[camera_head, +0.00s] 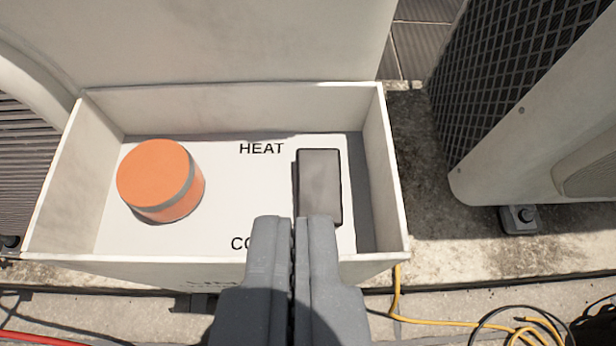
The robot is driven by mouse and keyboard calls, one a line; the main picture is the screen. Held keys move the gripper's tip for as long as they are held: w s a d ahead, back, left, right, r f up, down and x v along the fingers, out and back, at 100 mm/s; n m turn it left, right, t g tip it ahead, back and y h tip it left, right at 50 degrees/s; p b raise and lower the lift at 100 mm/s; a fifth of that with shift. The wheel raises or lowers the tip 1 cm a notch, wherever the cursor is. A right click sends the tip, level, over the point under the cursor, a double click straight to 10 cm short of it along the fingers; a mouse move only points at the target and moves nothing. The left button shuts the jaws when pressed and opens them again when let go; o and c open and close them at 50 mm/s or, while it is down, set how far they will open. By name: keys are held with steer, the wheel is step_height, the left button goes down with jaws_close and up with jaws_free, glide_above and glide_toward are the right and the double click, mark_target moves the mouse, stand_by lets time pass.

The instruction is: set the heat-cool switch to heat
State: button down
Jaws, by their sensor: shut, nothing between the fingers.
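The heat-cool switch (320,180) is a grey rectangular rocker on the white panel (240,200) inside an open box. The word HEAT (262,148) is printed left of its far end. The word COOL shows only in part near its near end, behind my gripper. My gripper (294,222) is shut and empty, its tips over the near end of the switch in the picture. The tips hide part of that end, and I cannot tell whether they touch it. Which way the rocker is tipped is not clear.
An orange round knob (155,178) stands on the panel's left. The box's raised walls (392,190) surround the panel. A condenser with a dark mesh grille (500,75) stands at the right. A yellow cable (430,322) lies on the ground at the lower right.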

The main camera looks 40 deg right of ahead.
steer(key=b, duration=0.3)
glide_above(298, 182)
steer(key=f, duration=0.3)
steer(key=s+f, duration=0.1)
steer(key=f, duration=0.1)
steer(key=shift+a+f, duration=0.25)
steer(key=shift+a, duration=0.05)
steer(key=shift+w+d+f+b, duration=0.1)
steer(key=shift+w+f+b, duration=0.1)
steer(key=shift+f+b, duration=0.35)
steer(key=shift+w+d+f+b, duration=0.15)
steer(key=shift+f+b, duration=0.15)
steer(key=shift+f, duration=0.3)
steer(key=shift+w+f+b, duration=0.15)
steer(key=shift+f+b, duration=0.3)
steer(key=shift+f, duration=0.4)
steer(key=p, duration=0.4)
steer(key=shift+w+g+p, duration=0.2)
steer(key=shift+g+p, duration=0.1)
steer(key=shift+f+y+b, duration=0.2)
steer(key=shift+y+b, duration=0.1)
steer(key=shift+s+a, duration=0.4)
steer(key=shift+s, duration=0.3)
steer(key=shift+r, duration=0.1)
